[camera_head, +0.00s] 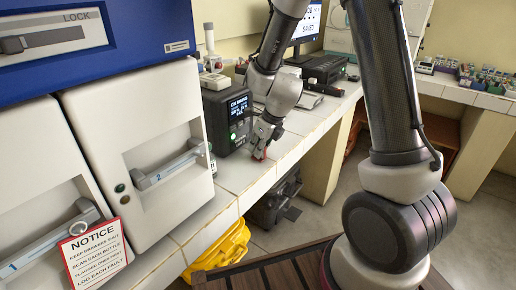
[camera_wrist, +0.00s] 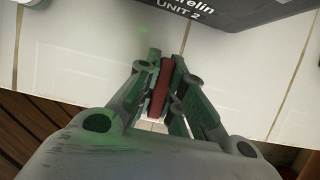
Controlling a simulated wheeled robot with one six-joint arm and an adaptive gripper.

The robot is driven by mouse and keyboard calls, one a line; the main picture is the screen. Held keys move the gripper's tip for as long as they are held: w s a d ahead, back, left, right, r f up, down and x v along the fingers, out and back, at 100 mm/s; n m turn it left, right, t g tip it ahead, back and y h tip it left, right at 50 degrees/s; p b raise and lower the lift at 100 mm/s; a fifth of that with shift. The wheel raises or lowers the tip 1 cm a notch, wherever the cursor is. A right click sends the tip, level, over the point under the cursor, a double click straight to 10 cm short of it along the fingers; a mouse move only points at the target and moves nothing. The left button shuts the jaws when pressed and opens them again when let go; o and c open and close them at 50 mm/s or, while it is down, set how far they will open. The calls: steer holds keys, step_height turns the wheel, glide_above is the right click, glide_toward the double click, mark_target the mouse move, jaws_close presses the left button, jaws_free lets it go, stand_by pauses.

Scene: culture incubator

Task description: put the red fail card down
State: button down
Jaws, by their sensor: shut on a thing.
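The red fail card (camera_wrist: 159,90) is held edge-up between the fingers of my gripper (camera_wrist: 162,85) in the wrist view. A small bit of red (camera_head: 260,154) shows at the fingertips in the head view, where my gripper (camera_head: 264,145) points down at the white tiled bench, beside the dark device with a lit screen. My gripper is shut on the card. Whether the card's lower edge touches the bench cannot be told. The card's face is hidden.
The dark device (camera_head: 229,119) stands left of my gripper. The incubator drawers (camera_head: 140,150) and a notice sign (camera_head: 95,255) are at left. Bare bench (camera_head: 235,178) lies in front of my gripper. A yellow bin (camera_head: 222,249) sits below the bench edge.

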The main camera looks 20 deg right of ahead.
steer(key=shift+f, duration=0.1)
steer(key=c, duration=1.5)
jaws_free()
steer(key=v, duration=1.3)
steer(key=s+d+r+n+h, duration=0.1)
steer(key=s+d+r+n, duration=0.2)
steer(key=s+n, duration=0.4)
steer(key=s+d+r+n, duration=0.4)
steer(key=s+n, duration=0.4)
steer(key=n, duration=0.4)
steer(key=s+d+r+n+h, duration=0.1)
steer(key=s+d+r+n, duration=0.2)
steer(key=s+d+n, duration=0.2)
steer(key=shift+s+r+n+t+h, duration=0.2)
steer(key=shift+s+n, duration=0.5)
steer(key=shift+n, duration=0.5)
steer(key=shift+s+r+n+t+h, duration=0.1)
steer(key=shift+s+r+n, duration=0.1)
steer(key=shift+s+n, duration=0.75)
steer(key=shift+w+n, duration=0.25)
steer(key=shift+w, duration=0.1)
